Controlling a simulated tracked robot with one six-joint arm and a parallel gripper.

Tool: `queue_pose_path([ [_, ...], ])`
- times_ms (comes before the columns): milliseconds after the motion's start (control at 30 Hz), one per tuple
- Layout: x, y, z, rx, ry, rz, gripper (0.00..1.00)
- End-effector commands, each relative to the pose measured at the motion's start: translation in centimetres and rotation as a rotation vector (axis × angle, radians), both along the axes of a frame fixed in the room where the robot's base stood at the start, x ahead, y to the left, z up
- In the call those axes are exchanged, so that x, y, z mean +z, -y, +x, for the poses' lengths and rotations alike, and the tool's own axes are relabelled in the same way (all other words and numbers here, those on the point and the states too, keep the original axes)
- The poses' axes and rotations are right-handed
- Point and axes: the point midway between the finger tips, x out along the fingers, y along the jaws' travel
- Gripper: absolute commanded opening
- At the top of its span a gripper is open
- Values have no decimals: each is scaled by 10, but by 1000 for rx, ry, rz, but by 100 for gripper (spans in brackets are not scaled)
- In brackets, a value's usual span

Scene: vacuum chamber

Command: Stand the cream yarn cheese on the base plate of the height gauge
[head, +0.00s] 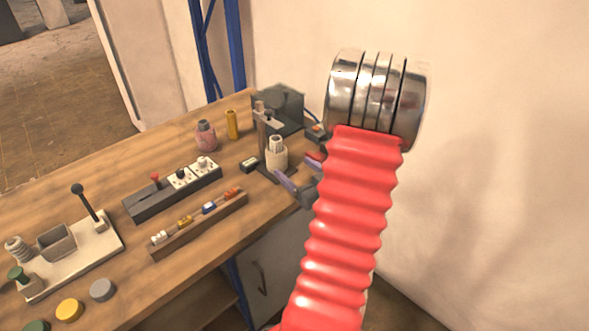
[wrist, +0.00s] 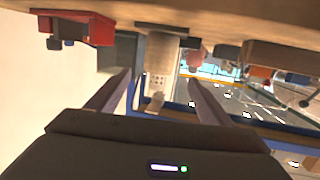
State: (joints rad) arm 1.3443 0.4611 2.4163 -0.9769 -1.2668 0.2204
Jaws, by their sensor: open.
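The cream yarn cheese (head: 277,158) stands upright at the height gauge (head: 262,138), in front of its post. It appears to rest on the gauge's dark base plate (head: 268,175). In the wrist view, which is upside down, the cheese (wrist: 161,55) shows between the fingers, its foot against the grey base plate (wrist: 162,28). My gripper (head: 301,172) is open, just to the right of the cheese in the head view. Its fingers (wrist: 160,78) show on both sides of the cheese in the wrist view, with gaps. My red arm sleeve hides part of the bench's right end.
A dark box (head: 282,108) stands behind the gauge. A pink bottle (head: 206,136) and a yellow cylinder (head: 232,124) stand to its left. A switch strip (head: 172,188), a wooden rack (head: 200,224) and a white lever base (head: 75,255) lie farther left. A red block (wrist: 88,28) shows in the wrist view.

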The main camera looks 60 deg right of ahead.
Motion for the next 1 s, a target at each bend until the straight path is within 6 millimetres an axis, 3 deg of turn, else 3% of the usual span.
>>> queue_pose_path([
  [700, 1, 0, 3, 1, -6, -3, 74],
  [867, 8, -5, 19, 3, -58, -22, 74],
  [1000, 19, -15, 44, 0, -149, -51, 74],
])
